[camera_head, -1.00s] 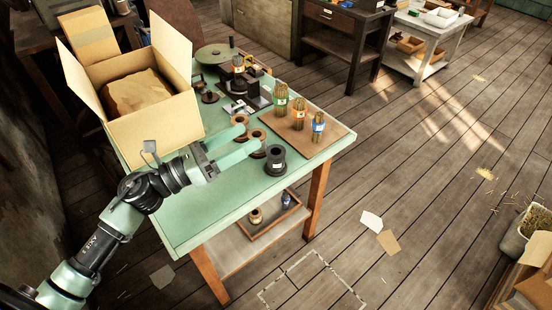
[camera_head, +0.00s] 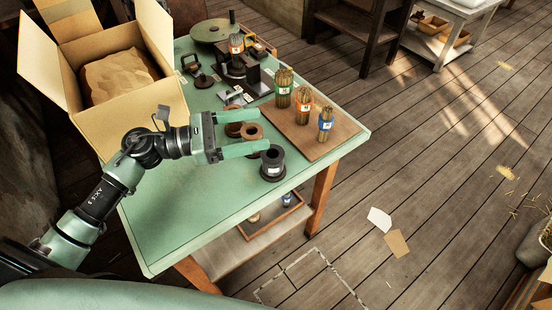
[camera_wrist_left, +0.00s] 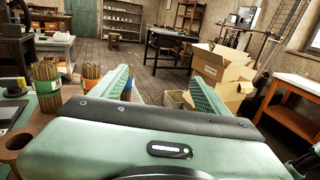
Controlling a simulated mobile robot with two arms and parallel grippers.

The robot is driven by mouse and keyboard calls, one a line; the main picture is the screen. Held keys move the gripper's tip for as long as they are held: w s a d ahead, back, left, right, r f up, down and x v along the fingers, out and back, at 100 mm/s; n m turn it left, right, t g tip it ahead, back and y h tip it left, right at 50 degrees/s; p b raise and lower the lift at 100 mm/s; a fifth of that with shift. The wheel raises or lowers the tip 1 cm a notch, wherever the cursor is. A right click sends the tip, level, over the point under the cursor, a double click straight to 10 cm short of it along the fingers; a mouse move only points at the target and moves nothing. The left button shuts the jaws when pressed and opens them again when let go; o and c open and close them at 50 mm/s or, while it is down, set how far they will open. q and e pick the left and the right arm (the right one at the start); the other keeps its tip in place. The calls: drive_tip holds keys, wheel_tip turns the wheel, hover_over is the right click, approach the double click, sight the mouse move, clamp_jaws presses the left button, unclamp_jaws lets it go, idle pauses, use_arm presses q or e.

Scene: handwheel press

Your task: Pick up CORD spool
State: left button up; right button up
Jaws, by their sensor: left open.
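Three spools stand on the green table: a brown one (camera_head: 252,133), a second brown one (camera_head: 234,128) behind it, partly hidden by my gripper, and a black one (camera_head: 273,164) nearer the front edge. Their labels are too small to read, so I cannot tell which is CORD. My left gripper (camera_head: 265,132) is open, with its two green fingers pointing right over the table beside the spools. The nearer finger ends close to the black spool. In the left wrist view, nothing shows held between the fingers (camera_wrist_left: 162,76).
A mat (camera_head: 335,142) at the table's right holds several bundles of sticks with coloured bands. An open carton (camera_head: 135,122) stands at the left. A dark press (camera_head: 243,72) is at the back. The green table (camera_head: 185,215) is clear at its front left.

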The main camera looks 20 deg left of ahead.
use_arm(q)
wheel_tip(320, 180, down, 5)
drive_tip(key=b, duration=0.4)
approach(281, 158)
drive_tip(key=w+d+f, duration=0.1)
drive_tip(key=w+d+f+p, duration=0.1)
drive_tip(key=w, duration=0.1)
drive_tip(key=shift+w+d+f, duration=0.2)
drive_tip(key=shift+f, duration=0.05)
drive_tip(key=p+x, duration=0.2)
drive_tip(key=x, duration=0.4)
drive_tip(key=shift+w+d, duration=0.15)
drive_tip(key=shift+d, duration=0.15)
drive_tip(key=shift+w+d+f, duration=0.15)
drive_tip(key=shift+w+d, duration=0.1)
drive_tip(key=shift+d, duration=0.15)
use_arm(e)
drive_tip(key=shift+s+f, duration=0.7)
drive_tip(key=shift+f, duration=0.15)
use_arm(q)
drive_tip(key=c, duration=1.6)
drive_tip(key=shift+o, duration=0.2)
